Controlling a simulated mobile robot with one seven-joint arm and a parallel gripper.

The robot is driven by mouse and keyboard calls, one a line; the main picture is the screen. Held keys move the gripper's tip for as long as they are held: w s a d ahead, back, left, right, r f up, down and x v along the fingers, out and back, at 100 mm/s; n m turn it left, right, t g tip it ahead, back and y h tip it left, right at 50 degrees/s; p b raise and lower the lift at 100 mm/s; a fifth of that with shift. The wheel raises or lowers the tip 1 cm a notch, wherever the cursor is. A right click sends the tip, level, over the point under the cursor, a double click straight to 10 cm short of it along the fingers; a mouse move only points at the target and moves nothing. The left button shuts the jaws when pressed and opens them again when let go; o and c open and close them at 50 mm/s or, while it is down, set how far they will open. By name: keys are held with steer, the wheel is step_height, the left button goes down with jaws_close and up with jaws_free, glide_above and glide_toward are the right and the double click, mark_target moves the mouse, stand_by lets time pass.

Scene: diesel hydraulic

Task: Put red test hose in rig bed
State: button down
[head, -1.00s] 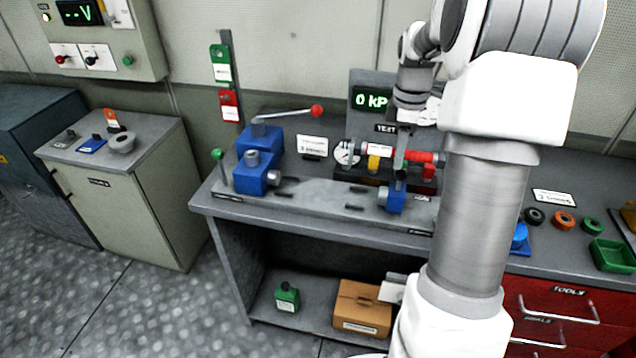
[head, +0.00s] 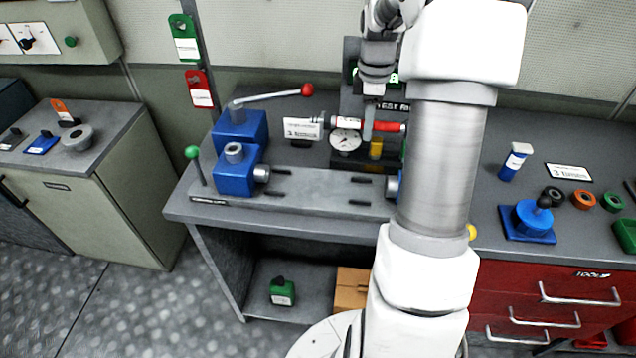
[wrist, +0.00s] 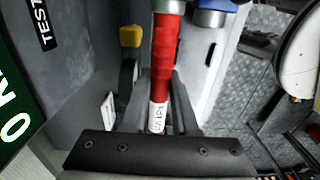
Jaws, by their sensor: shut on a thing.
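The red test hose (head: 393,127) is red with white label bands. It lies roughly level above the back of the bench in the head view. My gripper (head: 369,130) is shut on it near its middle. In the wrist view the red hose (wrist: 164,52) runs up the picture between my gripper's fingers (wrist: 158,105), with a white printed label. The rig bed (head: 315,187) is a long grey plate at the front of the bench, below and in front of the hose. A blue clamp block (head: 236,178) stands at its left end. Another blue block (head: 392,188) is partly hidden by my arm.
A round gauge (head: 345,140) and a yellow fitting (head: 376,149) stand just below the hose. A red-knobbed lever (head: 275,95) rises behind the bed's left. A green-knobbed lever (head: 193,155) stands at its left edge. The bed's middle is clear.

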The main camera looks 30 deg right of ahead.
glide_above(323, 188)
step_height(323, 188, down, 7)
steer(key=shift+r, duration=0.1)
steer(key=shift+f, duration=2.1)
steer(key=shift+f+b, duration=0.2)
steer(key=shift+b, duration=0.15)
steer(key=c, duration=0.7)
jaws_free()
steer(key=shift+r, duration=0.1)
step_height(323, 188, up, 12)
steer(key=shift+s+r+p, duration=0.1)
steer(key=shift+p, duration=0.5)
